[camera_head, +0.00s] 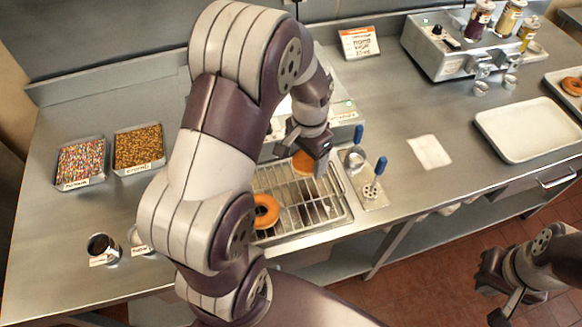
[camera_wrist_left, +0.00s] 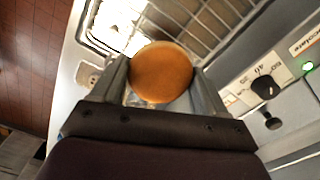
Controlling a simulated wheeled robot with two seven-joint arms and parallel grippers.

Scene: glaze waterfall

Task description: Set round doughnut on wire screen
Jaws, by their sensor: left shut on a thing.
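The round doughnut (camera_head: 302,163) is golden brown and is held by my left gripper (camera_head: 308,150) over the back part of the wire screen (camera_head: 326,208). In the left wrist view, the doughnut (camera_wrist_left: 161,72) is a plain disc with no hole showing, between the two fingers (camera_wrist_left: 160,85). The wire screen (camera_wrist_left: 196,22) shows beyond it. I cannot tell whether the doughnut touches the wires. A ring doughnut (camera_head: 266,210) lies at the screen's front left, partly behind my left arm. My right gripper (camera_head: 497,290) is off the counter at lower right; its jaw opening is unclear.
A glazing machine (camera_head: 343,112) stands behind the screen, with blue-handled tools (camera_head: 378,170) to the right. Sprinkle trays (camera_head: 80,163) are at left. A white tray (camera_head: 525,130) and paper sheet (camera_head: 429,151) lie at right. The screen's right half is bare.

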